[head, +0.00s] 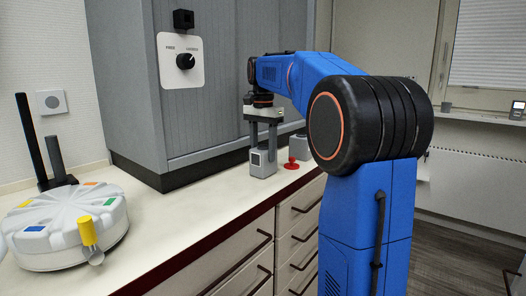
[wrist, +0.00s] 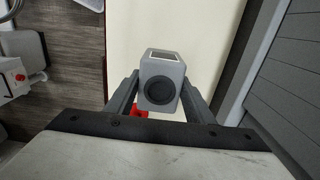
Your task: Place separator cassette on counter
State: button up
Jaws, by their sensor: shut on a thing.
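The separator cassette seems to be the small grey box (head: 262,164) with a pale-framed dark panel on its side. It is upright, low over the counter (head: 205,205) near its front edge. I cannot tell if its base touches the counter. My gripper (head: 263,146) points down and is shut on it, one finger on each side. In the wrist view the grey box (wrist: 160,88), with a dark round face and a pale-framed panel, sits between the fingers of my gripper (wrist: 160,100).
A red knob-like thing (head: 291,164) stands just right of the box, and another grey block (head: 299,146) is behind it. A grey cabinet (head: 225,80) with a dial rises behind. A white round carousel (head: 65,255) with coloured marks is at left. Counter between is clear.

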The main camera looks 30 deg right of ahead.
jog(key=shift+f, duration=0.1)
jog(key=o, duration=1.4)
jog(key=shift+o, duration=0.2)
notch_tip(320, 180, up, 12)
